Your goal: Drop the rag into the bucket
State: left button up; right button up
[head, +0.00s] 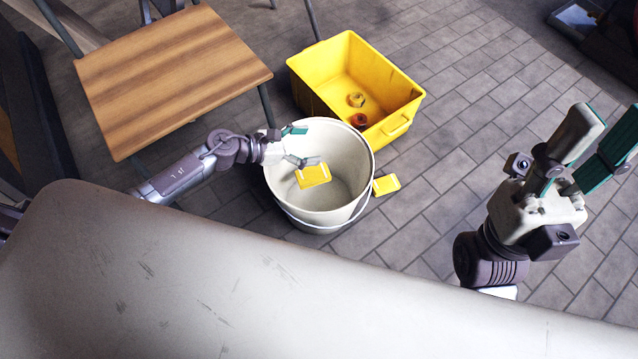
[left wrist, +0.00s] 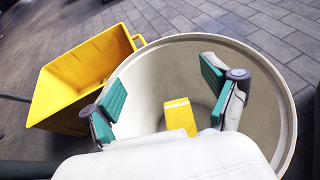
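A white bucket (head: 286,209) with a wire handle stands on the paved floor. A yellow rag with a pale stripe (head: 314,176) shows within the bucket's mouth, just below my left gripper (head: 299,146); whether it hangs in the air or rests inside I cannot tell. In the left wrist view my left gripper (left wrist: 168,98) is open, its teal finger pads wide apart over the bucket (left wrist: 283,112). The rag (left wrist: 180,117) shows between the fingers, touching neither pad. My right gripper (head: 608,122) is open and empty at the right, far from the bucket.
A yellow bin (head: 395,86) with small round items inside stands behind the bucket. A similar yellow piece (head: 386,185) lies beside the bucket's right side. A wooden-topped stool or table (head: 170,75) is at upper left. The paved floor (head: 440,215) is free between bucket and right gripper.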

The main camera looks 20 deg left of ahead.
pick_arm(q)
jog(key=shift+a, duration=0.1)
jog(key=v, duration=1.2)
jog(key=shift+r, duration=0.1)
